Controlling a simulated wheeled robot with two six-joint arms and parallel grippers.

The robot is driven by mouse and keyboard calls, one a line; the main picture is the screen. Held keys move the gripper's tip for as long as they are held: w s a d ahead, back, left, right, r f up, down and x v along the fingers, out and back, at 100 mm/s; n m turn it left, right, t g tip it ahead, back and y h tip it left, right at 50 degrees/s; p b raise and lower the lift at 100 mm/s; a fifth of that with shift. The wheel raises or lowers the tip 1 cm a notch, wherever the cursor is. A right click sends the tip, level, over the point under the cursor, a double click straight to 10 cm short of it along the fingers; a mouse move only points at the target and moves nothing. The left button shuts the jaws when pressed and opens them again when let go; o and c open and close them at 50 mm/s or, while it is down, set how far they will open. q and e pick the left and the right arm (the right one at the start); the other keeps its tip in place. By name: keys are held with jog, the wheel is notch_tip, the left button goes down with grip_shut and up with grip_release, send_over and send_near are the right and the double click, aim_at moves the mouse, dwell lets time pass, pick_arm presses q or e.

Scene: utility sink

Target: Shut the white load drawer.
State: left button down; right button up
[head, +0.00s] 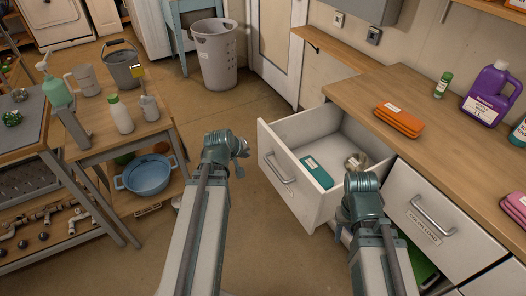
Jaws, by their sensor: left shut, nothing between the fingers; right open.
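A white drawer (285,172) stands pulled out of the wooden-topped counter, its front and bar handle facing left toward the aisle. Inside it lie a teal packet (316,172) with a pale label and a small round metallic item. I cannot read a label on this drawer. My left gripper (241,147) is shut and empty, just left of the drawer front and apart from it. My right gripper (357,161) is open, over the near right part of the drawer beside the round item; I cannot tell whether it touches anything. My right arm hides the drawer's near right corner.
A shut drawer (450,228) with a label sits to the right. The counter (350,92) holds orange cloths (399,120) and a purple jug (490,93). A cluttered bench (150,128) stands left, a grey basket (214,60) behind. Floor between is clear.

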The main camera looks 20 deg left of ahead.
pick_arm(q)
jog(key=b, duration=0.8)
send_near(262, 154)
notch_tip(262, 154, down, 3)
jog(key=s, duration=0.2)
jog(key=shift+w+d+r, duration=0.1)
jog(key=shift+w+d, duration=0.35)
jog(key=shift+w, duration=0.35)
jog(key=shift+w+d+r, duration=0.1)
jog(key=shift+w+d, duration=0.35)
jog(key=shift+w, duration=0.35)
jog(key=w+d, duration=1)
jog(key=w, duration=0.2)
jog(key=w+d, duration=0.9)
jog(key=w, duration=0.4)
jog(key=shift+w+d, duration=0.15)
jog(key=shift+d, duration=0.25)
jog(key=shift+w+d, duration=0.1)
